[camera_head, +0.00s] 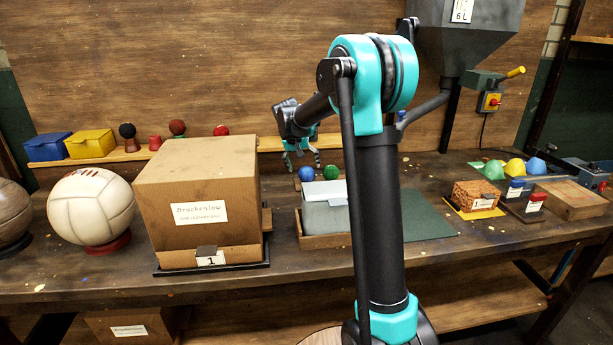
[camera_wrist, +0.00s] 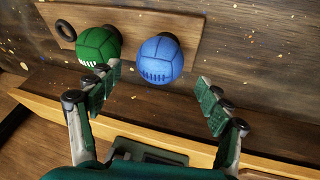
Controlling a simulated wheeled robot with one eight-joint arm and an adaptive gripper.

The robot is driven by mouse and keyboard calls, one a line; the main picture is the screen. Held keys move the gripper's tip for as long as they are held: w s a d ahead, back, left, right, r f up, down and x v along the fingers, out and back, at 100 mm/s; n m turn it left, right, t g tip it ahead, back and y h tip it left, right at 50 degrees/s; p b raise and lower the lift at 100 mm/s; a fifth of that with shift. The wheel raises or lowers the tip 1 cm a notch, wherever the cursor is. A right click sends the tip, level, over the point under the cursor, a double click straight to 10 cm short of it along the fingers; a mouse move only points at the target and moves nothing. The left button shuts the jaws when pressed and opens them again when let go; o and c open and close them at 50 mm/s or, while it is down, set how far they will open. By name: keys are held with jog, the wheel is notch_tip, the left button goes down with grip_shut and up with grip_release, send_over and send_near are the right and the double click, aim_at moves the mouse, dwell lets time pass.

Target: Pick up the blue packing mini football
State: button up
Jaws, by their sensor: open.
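The blue mini football (camera_head: 306,174) sits at the back of the bench, just below my gripper (camera_head: 303,163). The two balls appear slightly apart.
A large cardboard box (camera_head: 198,190) stands left of centre. A grey container (camera_head: 325,213) in a wooden tray stands in front of the balls. A dark ring (camera_wrist: 66,31) lies on the board left of the green ball. A wooden ledge (camera_wrist: 190,150) runs close under my fingers.

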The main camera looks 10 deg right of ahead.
aim_at(305, 168)
jog(key=shift+x, duration=2.7)
jog(key=shift+s, duration=0.1)
jog(key=shift+c, duration=0.2)
jog(key=c, duration=1.2)
jog(key=shift+c, duration=0.2)
jog(key=shift+r, duration=0.2)
